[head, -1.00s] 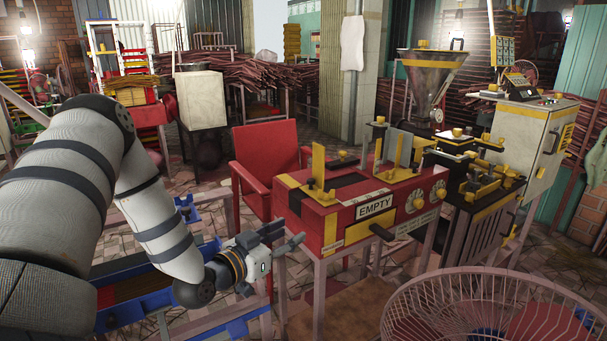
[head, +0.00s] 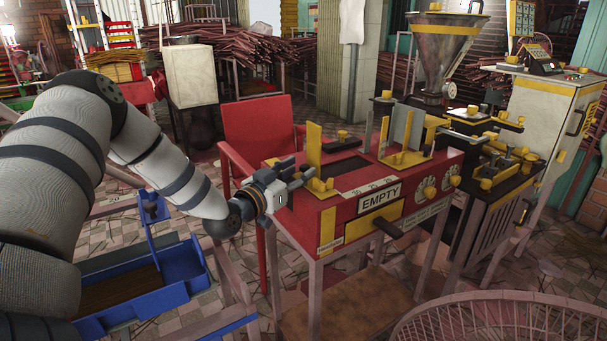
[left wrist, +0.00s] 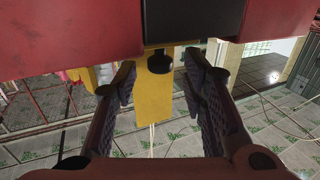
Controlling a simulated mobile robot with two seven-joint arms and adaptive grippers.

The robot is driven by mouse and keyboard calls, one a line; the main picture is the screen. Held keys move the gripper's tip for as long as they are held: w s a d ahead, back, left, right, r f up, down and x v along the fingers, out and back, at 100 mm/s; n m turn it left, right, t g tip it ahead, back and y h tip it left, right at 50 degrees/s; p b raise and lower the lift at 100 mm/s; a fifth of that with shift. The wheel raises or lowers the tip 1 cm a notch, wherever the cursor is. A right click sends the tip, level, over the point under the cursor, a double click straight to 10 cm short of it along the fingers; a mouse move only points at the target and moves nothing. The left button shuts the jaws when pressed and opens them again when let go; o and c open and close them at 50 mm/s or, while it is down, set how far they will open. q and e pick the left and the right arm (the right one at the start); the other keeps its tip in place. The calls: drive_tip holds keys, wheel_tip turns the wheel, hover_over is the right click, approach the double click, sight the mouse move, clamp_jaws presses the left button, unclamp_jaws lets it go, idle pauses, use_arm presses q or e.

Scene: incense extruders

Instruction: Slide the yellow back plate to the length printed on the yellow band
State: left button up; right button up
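The yellow back plate (head: 314,145) stands upright at the left end of the red machine (head: 345,200), on a small yellow base. My left gripper (head: 298,178) is open, just to the left of the plate in the head view. In the left wrist view the yellow plate (left wrist: 154,110) with a dark knob (left wrist: 160,62) shows between the two spread fingers (left wrist: 160,90). I cannot tell whether either finger touches it. A yellow band (head: 328,232) with tiny print runs down the machine's front corner; I cannot read a length. My right gripper is out of view.
A second yellow upright (head: 386,135) and a grey plate (head: 402,128) stand farther right on the machine. A red chair (head: 258,130) stands close behind my left gripper. A blue tray (head: 185,272) is at lower left, a wire basket (head: 490,320) at lower right.

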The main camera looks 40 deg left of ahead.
sight(314, 165)
use_arm(q)
drive_tip(key=shift+w+r, duration=0.15)
drive_tip(key=shift+w, duration=0.35)
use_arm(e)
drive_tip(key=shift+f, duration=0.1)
use_arm(q)
clamp_jaws()
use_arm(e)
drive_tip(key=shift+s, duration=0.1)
use_arm(q)
drive_tip(key=shift+w, duration=0.35)
drive_tip(key=shift+w+d+f+b, duration=0.15)
drive_tip(key=shift+w+d+b, duration=0.1)
drive_tip(key=shift+w, duration=0.4)
drive_tip(key=shift+w+d+f+b, duration=0.1)
drive_tip(key=shift+w+d+b, duration=0.15)
drive_tip(key=shift+w, duration=0.35)
drive_tip(key=shift+w+r, duration=0.1)
drive_tip(key=shift+w, duration=0.15)
unclamp_jaws()
drive_tip(key=shift+s+r, duration=0.1)
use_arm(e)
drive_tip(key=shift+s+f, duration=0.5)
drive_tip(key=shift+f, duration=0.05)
